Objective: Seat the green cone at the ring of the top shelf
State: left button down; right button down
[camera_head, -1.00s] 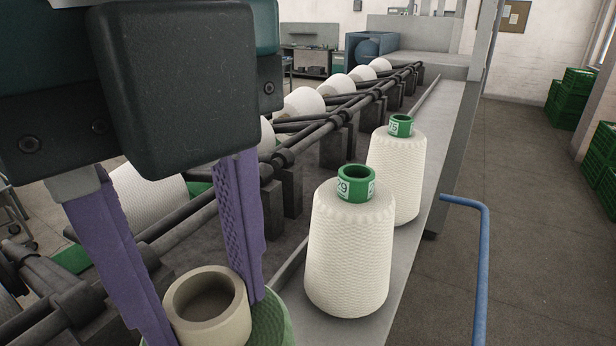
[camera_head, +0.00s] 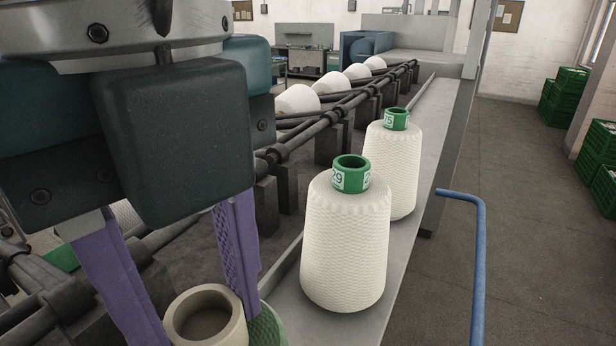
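The green cone (camera_head: 268,330) is at the bottom edge, left of centre. Its beige tube end (camera_head: 240,325) points up; most of its green body is cut off or hidden. My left gripper (camera_head: 205,315) comes down from the upper left, its purple fingers on either side of the tube. It appears shut on the tube, though the fingertips are partly out of frame. The top shelf and its ring cannot be made out in this view. My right gripper is not in view.
Two white cones with green collars, a near one (camera_head: 345,245) and a far one (camera_head: 393,165), stand on the grey ledge (camera_head: 430,120). White bobbins (camera_head: 297,100) line the dark machine rails behind. A blue pipe (camera_head: 480,260) rises at the right. Green crates (camera_head: 597,150) stand at the far right.

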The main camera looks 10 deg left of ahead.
pick_arm(q)
jog(key=shift+f, duration=0.35)
jog(key=shift+c, duration=1.4)
grip_release()
notch_tip(320, 180, up, 8)
jog(key=p, duration=0.8)
jog(key=shift+f, duration=0.1)
jog(key=shift+r+p, duration=0.4)
jog(key=shift+p, duration=0.1)
jog(key=shift+r, duration=0.65)
